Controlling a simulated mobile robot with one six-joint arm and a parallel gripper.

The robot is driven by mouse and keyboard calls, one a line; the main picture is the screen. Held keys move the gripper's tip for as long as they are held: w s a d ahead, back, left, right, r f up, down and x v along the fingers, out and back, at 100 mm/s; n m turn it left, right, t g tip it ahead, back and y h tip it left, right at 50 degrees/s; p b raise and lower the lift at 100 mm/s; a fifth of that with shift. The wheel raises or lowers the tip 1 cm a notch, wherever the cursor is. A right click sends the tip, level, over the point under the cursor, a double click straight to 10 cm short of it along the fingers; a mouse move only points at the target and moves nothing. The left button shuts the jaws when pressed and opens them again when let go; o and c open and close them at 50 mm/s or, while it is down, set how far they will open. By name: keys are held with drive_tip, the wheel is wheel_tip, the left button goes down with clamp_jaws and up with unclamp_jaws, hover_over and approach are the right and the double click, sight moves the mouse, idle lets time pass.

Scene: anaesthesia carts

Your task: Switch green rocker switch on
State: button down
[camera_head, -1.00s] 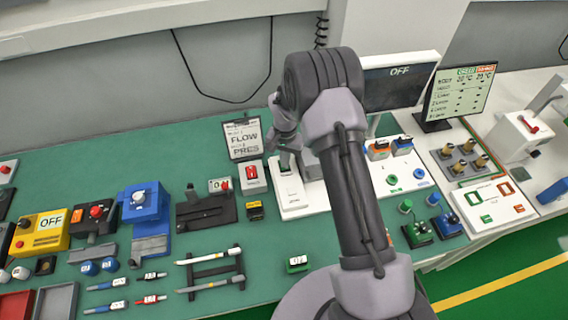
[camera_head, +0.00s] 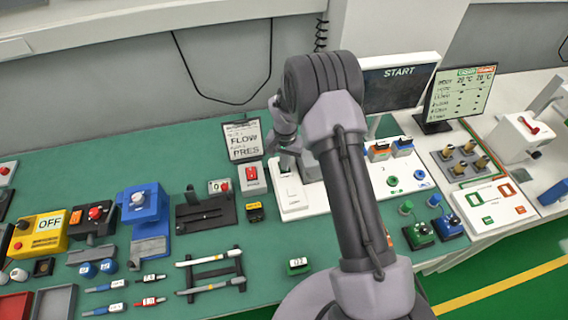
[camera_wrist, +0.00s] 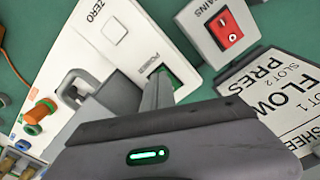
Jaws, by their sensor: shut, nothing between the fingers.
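The green rocker switch (camera_wrist: 183,76) sits in the white panel beside the printed word POWER. It is partly covered by my gripper in the wrist view and I cannot make it out in the head view. My gripper (camera_wrist: 159,92) is shut and empty, with its tip at the rocker; whether it touches is hard to tell. In the head view my gripper (camera_head: 285,162) is low over the white panel (camera_head: 293,201). The screen (camera_head: 400,85) behind my arm reads START.
A white box with a red MAINS rocker (camera_wrist: 225,30) stands close beside the panel. A FLOW/PRES sign (camera_head: 243,139) stands behind. A square ZERO button (camera_wrist: 114,28) and a grey handle (camera_wrist: 85,85) are on the panel.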

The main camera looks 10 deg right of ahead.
drive_tip(key=shift+f, duration=0.8)
wheel_tip(320, 180, up, 8)
drive_tip(key=p, duration=0.4)
drive_tip(key=shift+f, duration=0.2)
drive_tip(key=shift+f, duration=0.1)
